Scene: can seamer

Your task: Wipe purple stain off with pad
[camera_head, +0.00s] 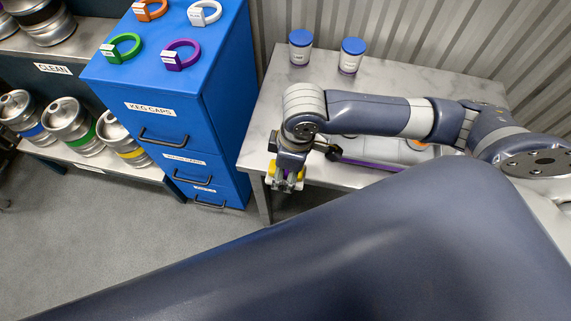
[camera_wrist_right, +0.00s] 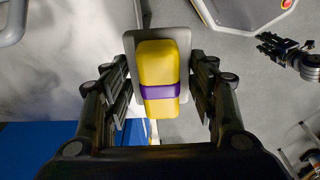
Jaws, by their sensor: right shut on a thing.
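My right gripper (camera_head: 287,183) is shut on a yellow pad (camera_wrist_right: 158,65) with a purple band and a grey plate behind it. In the right wrist view the pad sits between the two black fingers. In the head view the pad is mostly hidden by the gripper, which is at the front left edge of the metal table (camera_head: 262,135). A thin purple strip (camera_head: 370,165) shows below my right arm; I cannot tell whether it is a stain or trim. A dark gripper, likely my left (camera_wrist_right: 287,52), shows small in the right wrist view; its jaw state is unclear.
Two blue-lidded cups (camera_head: 300,48) stand at the back of the table. A pale machine (camera_head: 395,150) lies partly hidden behind my right arm. A blue cabinet (camera_head: 220,85) with coloured rings on top stands left. Kegs (camera_head: 70,125) sit on shelves further left.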

